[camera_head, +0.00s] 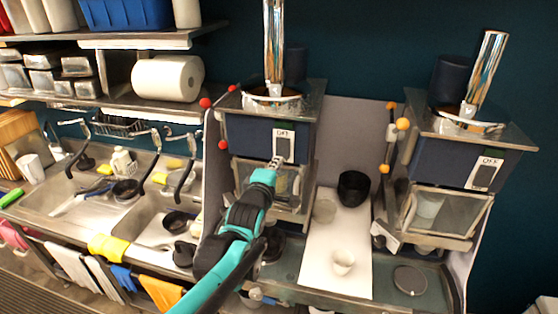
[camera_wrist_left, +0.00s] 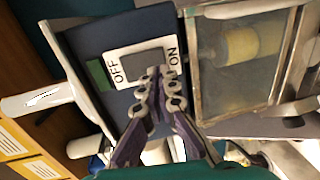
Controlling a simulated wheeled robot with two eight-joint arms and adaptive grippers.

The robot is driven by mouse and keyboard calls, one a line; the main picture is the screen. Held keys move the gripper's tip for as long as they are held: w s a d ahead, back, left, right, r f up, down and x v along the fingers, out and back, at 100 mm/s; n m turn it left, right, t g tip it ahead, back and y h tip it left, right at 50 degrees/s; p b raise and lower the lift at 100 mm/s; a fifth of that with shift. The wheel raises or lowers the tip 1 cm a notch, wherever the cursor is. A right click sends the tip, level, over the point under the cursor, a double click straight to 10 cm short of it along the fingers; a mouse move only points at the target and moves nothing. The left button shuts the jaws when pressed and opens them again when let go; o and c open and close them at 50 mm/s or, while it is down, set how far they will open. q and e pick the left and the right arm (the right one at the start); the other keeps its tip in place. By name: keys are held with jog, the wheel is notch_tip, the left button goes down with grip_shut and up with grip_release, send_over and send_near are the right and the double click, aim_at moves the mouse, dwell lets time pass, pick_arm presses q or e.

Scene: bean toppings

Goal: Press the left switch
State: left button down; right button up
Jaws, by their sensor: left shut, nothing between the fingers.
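The left switch is a white plate with a dark rocker on the front of the left blue machine (camera_head: 245,135). The left switch (camera_head: 283,144) shows just above my left gripper (camera_head: 277,162) in the head view. In the left wrist view the switch (camera_wrist_left: 140,66) has OFF at its left end and ON at its right end. My left gripper's fingertips (camera_wrist_left: 160,78) are shut with nothing between them, in front of the plate near its ON end, covering part of it. I cannot tell whether they touch it. My right gripper is in neither view.
A second machine with its own OFF switch (camera_head: 484,173) stands at the right. Below the left switch is a clear-fronted compartment (camera_wrist_left: 235,85). A sink (camera_head: 90,195) is at the left.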

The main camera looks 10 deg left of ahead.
aim_at(283, 148)
pick_arm(q)
jog(key=shift+w+f, duration=0.15)
jog(key=shift+w, duration=1.1)
